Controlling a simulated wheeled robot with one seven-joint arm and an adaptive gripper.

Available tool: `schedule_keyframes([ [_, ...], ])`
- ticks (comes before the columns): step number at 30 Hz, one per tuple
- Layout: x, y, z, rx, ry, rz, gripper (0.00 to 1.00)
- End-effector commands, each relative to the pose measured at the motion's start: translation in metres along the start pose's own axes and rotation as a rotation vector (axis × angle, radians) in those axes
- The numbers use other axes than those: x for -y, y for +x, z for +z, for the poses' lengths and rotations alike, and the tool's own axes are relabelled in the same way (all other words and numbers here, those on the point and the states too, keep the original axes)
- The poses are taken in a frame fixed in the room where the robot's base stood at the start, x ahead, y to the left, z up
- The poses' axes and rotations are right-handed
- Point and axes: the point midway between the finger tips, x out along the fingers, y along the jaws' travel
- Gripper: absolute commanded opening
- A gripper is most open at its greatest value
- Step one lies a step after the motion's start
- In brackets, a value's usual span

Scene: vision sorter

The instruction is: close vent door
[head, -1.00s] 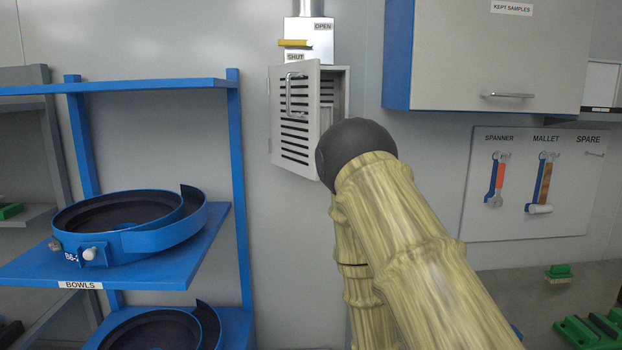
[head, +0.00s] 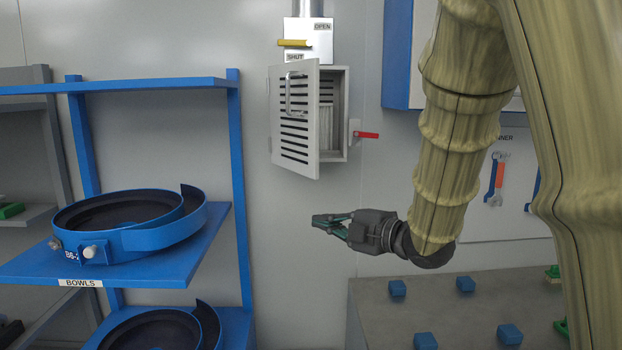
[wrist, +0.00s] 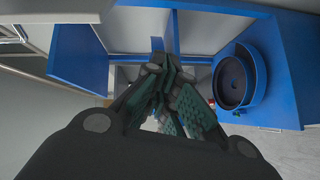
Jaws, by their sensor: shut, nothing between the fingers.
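The vent door (head: 295,118) is a grey slatted panel with a bar handle (head: 289,92). It stands ajar, swung out on the left side of the vent box (head: 338,110), so the box's slatted inside shows on the right. A red lever (head: 367,135) sticks out from the box's right side. My gripper (head: 322,222) is below and to the right of the door, apart from it, pointing left. Its green-padded fingers are shut and empty. In the wrist view, the fingers (wrist: 163,75) come together; I cannot make out the vent door there.
A blue shelf (head: 215,240) with bowl feeders (head: 130,222) stands at the left. A blue-sided cabinet (head: 397,55) hangs at the upper right. A bench (head: 380,325) with several blue blocks lies below my gripper. The wall under the vent is clear.

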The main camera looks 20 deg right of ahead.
Motion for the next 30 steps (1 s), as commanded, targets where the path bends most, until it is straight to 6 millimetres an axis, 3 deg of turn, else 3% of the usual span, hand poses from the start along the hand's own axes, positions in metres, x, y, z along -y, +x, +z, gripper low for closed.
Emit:
schedule_keyframes([
  [1,-0.02,-0.007,-0.006,-0.02,-0.048,0.022,0.0],
  [3,-0.041,-0.015,-0.015,-0.046,-0.109,0.045,0.0],
  [9,-0.076,-0.031,-0.03,-0.089,-0.216,0.083,0.0],
  [16,-0.083,-0.026,-0.034,-0.098,-0.237,0.092,0.0],
  [30,-0.087,0.034,-0.04,-0.098,-0.234,0.091,0.0],
])
